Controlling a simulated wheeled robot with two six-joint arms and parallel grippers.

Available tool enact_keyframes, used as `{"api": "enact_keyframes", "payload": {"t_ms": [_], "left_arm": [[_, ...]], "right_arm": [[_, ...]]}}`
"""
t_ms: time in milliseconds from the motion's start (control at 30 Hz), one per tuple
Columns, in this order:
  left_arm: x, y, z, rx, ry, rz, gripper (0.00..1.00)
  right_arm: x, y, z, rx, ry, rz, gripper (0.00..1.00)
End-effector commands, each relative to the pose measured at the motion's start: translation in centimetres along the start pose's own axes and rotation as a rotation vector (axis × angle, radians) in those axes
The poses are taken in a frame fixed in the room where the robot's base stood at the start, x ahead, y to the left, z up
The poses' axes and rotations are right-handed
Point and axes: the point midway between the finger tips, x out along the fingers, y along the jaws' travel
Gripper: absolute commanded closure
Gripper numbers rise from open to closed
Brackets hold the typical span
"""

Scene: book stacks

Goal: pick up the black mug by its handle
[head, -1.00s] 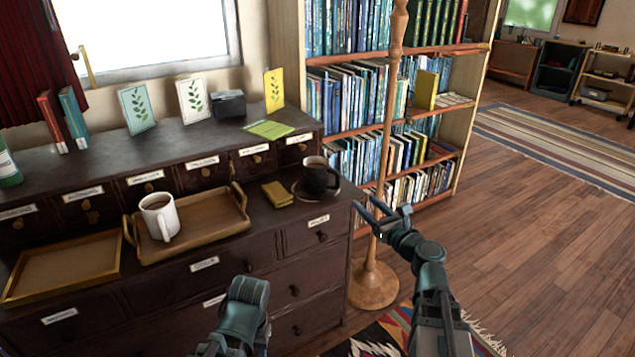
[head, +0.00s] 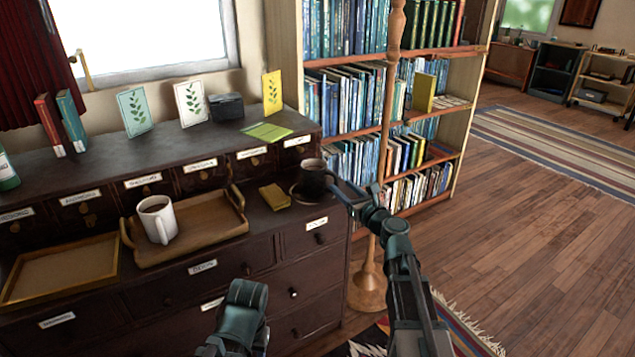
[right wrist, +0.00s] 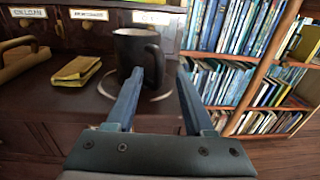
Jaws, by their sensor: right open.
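The black mug (head: 312,178) stands upright on a saucer (head: 299,195) at the right end of the dark cabinet top. In the right wrist view the mug (right wrist: 132,50) shows its handle (right wrist: 156,64) toward me, on its right side. My right gripper (head: 348,192) is open, right beside the mug on the handle side. In the right wrist view its fingertips (right wrist: 160,72) appear on either side of the handle. I cannot tell whether they touch it. Part of my left arm shows low in the head view; its gripper fingers do not show.
A yellow folded item (head: 275,196) lies left of the saucer. A white mug (head: 158,219) stands on a wooden tray (head: 215,232) further left. A wooden pole (head: 389,110) stands just behind my right gripper, before the bookshelf (head: 452,165). Floor is open at right.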

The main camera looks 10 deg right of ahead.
Motion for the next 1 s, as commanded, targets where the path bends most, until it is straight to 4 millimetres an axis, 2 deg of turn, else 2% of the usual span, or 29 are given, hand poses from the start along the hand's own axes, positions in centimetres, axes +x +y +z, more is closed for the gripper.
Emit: {"api": "enact_keyframes", "payload": {"t_ms": [33,133,367,667,1000], "left_arm": [[0.0,0.0,0.0,0.0,0.0,0.0,0.5],[0.0,0.0,0.0,0.0,0.0,0.0,0.5],[0.0,0.0,0.0,0.0,0.0,0.0,0.5],[0.0,0.0,0.0,0.0,0.0,0.0,0.5],[0.0,0.0,0.0,0.0,0.0,0.0,0.5]], "right_arm": [[1.2,-0.1,0.0,0.0,0.0,0.001,0.47],[2.3,-0.1,0.0,0.0,0.0,0.001,0.47],[2.3,0.0,0.0,0.0,0.0,0.0,0.47],[2.3,0.0,0.0,0.0,0.0,0.0,1.0],[2.3,0.0,0.0,0.0,0.0,0.0,1.0]]}}
